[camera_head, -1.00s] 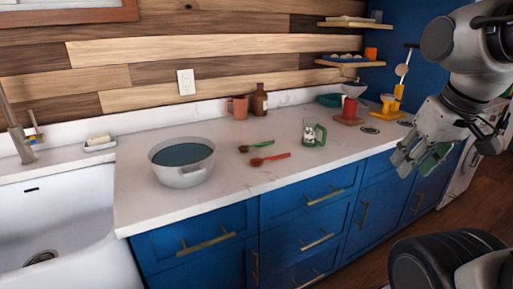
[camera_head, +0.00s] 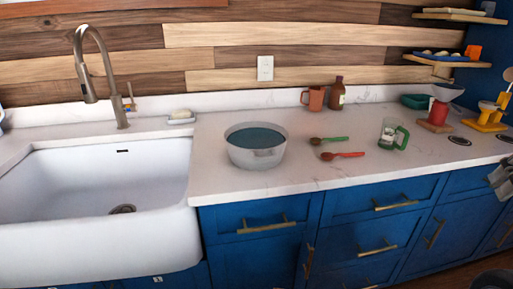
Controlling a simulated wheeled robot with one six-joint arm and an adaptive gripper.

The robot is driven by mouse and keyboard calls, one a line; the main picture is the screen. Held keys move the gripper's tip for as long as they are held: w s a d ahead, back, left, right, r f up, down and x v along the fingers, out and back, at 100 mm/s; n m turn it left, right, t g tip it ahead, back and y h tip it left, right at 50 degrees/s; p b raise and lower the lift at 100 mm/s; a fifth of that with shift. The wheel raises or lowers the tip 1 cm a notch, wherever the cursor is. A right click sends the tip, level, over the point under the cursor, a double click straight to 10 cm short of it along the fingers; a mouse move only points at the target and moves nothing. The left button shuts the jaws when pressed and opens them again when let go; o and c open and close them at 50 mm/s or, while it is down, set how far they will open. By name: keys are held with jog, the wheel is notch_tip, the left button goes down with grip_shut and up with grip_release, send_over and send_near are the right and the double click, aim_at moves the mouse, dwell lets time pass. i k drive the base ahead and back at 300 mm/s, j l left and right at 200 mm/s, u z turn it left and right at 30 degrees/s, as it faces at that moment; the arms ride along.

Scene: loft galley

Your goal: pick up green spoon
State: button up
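The green spoon (camera_head: 328,140) lies flat on the white marble counter, between the pot and the green-handled glass mug. Its handle is green and points right; its bowl end looks dark brown. A red spoon (camera_head: 342,155) lies just in front of it, apart from it. My gripper (camera_head: 502,180) shows only in part at the right edge, beyond the counter's front and well to the right of the spoon. Its fingertips are cut off by the frame, so I cannot tell its opening.
A grey pot (camera_head: 256,152) stands left of the spoons, and a glass mug (camera_head: 393,134) stands to their right. An orange mug (camera_head: 314,98) and brown bottle (camera_head: 337,94) stand behind. A white sink (camera_head: 100,185) is at left. The counter's front strip is clear.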

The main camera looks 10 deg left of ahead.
aim_at(315, 140)
jog(key=i+l+u, duration=0.35)
jog(key=i+l, duration=0.15)
jog(key=i+l+u, duration=0.35)
jog(key=i+l, duration=0.15)
jog(key=l, duration=0.1)
